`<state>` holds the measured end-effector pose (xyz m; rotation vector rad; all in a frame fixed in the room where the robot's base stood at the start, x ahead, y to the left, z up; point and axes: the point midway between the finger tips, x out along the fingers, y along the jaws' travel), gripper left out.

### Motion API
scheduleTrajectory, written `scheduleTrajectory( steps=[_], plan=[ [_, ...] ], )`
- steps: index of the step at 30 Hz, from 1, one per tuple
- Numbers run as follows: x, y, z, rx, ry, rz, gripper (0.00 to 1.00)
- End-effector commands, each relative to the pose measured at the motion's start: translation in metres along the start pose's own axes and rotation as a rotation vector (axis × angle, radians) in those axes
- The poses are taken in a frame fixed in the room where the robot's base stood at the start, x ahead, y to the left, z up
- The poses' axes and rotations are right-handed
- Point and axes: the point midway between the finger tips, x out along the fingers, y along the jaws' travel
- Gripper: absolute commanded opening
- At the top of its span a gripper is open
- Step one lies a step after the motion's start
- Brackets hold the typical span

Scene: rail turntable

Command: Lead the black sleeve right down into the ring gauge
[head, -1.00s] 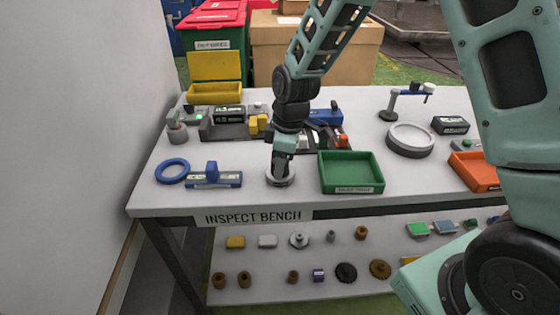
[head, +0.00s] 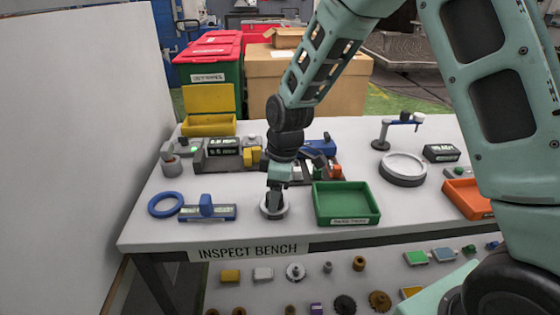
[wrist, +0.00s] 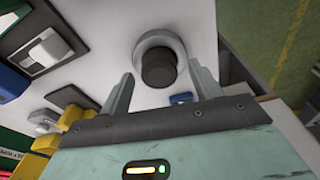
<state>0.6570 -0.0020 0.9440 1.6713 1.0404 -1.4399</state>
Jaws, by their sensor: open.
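The ring gauge (head: 266,214) is a light grey ring on the bench near its front edge, left of the green tray. It also shows in the wrist view (wrist: 144,50). The black sleeve (wrist: 158,70) is a short dark cylinder standing up out of the ring's middle. How deep it sits is hidden, but its top stands clear of the ring. My gripper (wrist: 161,76) is open, one finger on each side of the sleeve, with gaps visible. In the head view my gripper (head: 275,192) points down over the ring and partly covers the sleeve.
A blue gauge block (head: 207,211) and a blue ring (head: 166,204) lie to the left. The green tray (head: 346,220) stands close on the right. Behind are a black display box (head: 223,147) and a yellow bin (head: 208,124). The white bench (head: 150,235) is bare in front.

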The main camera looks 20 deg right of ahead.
Motion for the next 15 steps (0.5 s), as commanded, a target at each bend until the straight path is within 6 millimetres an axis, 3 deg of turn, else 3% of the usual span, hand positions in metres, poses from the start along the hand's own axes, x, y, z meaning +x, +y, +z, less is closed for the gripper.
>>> scheduleTrajectory(
  steps=[15],
  plan=[
    [-0.117, 0.002, 0.000, 0.000, 0.004, 0.008, 0.63]
  ],
)
